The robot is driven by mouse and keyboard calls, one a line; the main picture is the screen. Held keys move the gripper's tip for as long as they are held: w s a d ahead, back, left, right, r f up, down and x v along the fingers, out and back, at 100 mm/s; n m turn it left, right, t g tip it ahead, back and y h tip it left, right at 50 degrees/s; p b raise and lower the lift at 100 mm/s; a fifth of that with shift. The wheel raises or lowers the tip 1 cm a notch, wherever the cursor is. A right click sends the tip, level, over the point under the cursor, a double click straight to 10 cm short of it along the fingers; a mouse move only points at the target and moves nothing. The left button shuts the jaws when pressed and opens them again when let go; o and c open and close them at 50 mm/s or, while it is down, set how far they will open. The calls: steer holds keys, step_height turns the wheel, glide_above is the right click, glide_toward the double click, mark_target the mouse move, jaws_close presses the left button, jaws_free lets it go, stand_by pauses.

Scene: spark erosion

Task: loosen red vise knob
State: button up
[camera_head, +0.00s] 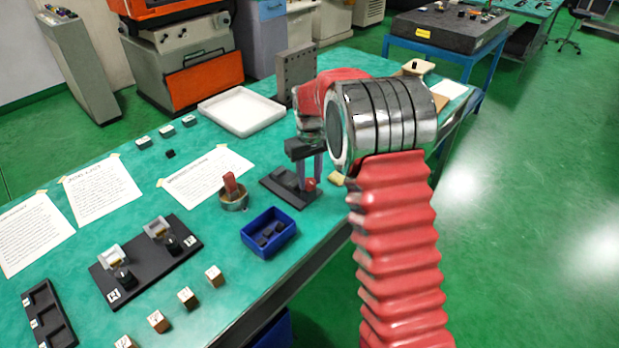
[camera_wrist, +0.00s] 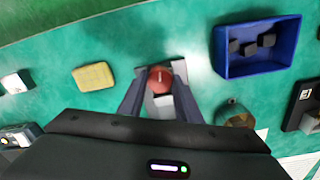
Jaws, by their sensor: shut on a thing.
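The red vise knob (camera_wrist: 160,79) is round and red with a small light mark. It sits at the end of a dark vise (camera_head: 284,188) on the green bench. My gripper (camera_head: 311,172) reaches down over the vise's right end, and the knob (camera_head: 310,184) shows at its fingertips. In the wrist view my gripper's fingers (camera_wrist: 158,92) stand on both sides of the knob, shut on it. Most of the vise is hidden under my gripper in the wrist view.
A blue bin (camera_head: 268,235) with dark pieces stands close in front of the vise. A round tin with a red object (camera_head: 233,192) stands to its left. A yellow block (camera_wrist: 93,76) lies beside the vise. A white tray (camera_head: 241,111) and a grey upright plate (camera_head: 295,75) stand behind.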

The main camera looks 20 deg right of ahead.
mark_target(309, 181)
steer(key=shift+w+r+n, duration=0.1)
steer(key=shift+n, duration=1)
steer(key=o, duration=1.1)
step_height(309, 181, up, 14)
steer(key=shift+f, duration=0.25)
